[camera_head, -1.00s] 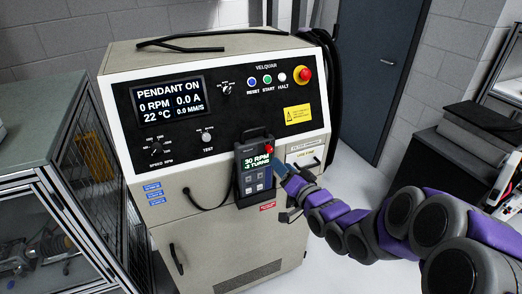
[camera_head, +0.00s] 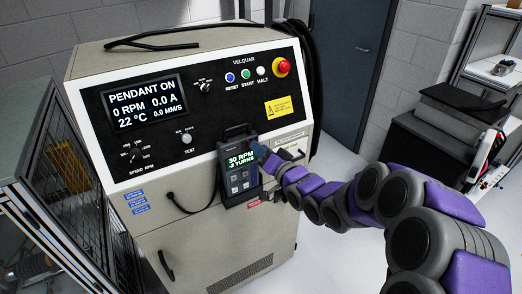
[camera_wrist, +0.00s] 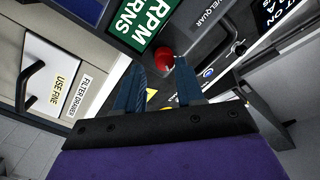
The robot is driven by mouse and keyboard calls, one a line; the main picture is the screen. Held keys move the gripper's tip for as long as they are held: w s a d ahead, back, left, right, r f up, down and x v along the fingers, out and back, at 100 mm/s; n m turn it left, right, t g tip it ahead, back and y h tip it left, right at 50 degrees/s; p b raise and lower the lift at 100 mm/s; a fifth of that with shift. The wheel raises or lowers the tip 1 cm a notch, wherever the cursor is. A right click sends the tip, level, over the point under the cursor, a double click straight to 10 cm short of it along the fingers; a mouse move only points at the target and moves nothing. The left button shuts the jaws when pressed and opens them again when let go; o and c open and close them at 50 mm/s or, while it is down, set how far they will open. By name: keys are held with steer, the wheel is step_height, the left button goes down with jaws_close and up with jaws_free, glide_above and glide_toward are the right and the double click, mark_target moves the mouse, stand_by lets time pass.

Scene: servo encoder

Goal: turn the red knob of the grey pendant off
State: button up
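The grey pendant (camera_head: 235,184) sits in a holder on the cabinet front; its screen reads 30 RPM and -2 TURNS. In the wrist view the pendant's green screen (camera_wrist: 150,22) shows at the top. The red knob (camera_wrist: 165,57) stands out from the pendant's end, just beyond and roughly between my fingertips. My gripper (camera_wrist: 161,68) is open, with two blue fingers apart; contact with the knob cannot be told. In the head view my gripper (camera_head: 262,153) is at the pendant's upper right and hides the knob. The cabinet display (camera_head: 145,102) reads PENDANT ON, 0 RPM.
The cabinet panel (camera_head: 215,125) carries a red emergency button (camera_head: 281,67), several small buttons and dials. A black cable (camera_head: 190,208) loops left of the pendant. A drawer handle (camera_wrist: 34,85) lies beside my gripper. A caged bench (camera_head: 45,130) stands left, a black case (camera_head: 462,105) right.

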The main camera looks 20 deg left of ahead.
steer(key=shift+s+a+f, duration=0.1)
steer(key=shift+a+f, duration=0.15)
steer(key=shift+a, duration=0.7)
steer(key=c, duration=0.5)
jaws_close()
steer(key=shift+d+r+n+h, duration=0.1)
steer(key=shift+n+h, duration=0.05)
steer(key=shift+n, duration=2.75)
steer(key=shift+d+r+n+h, duration=0.1)
steer(key=shift+n+h, duration=0.05)
steer(key=shift+n, duration=2.75)
steer(key=shift+f, duration=0.1)
steer(key=o, duration=0.8)
jaws_free()
steer(key=shift+c, duration=0.2)
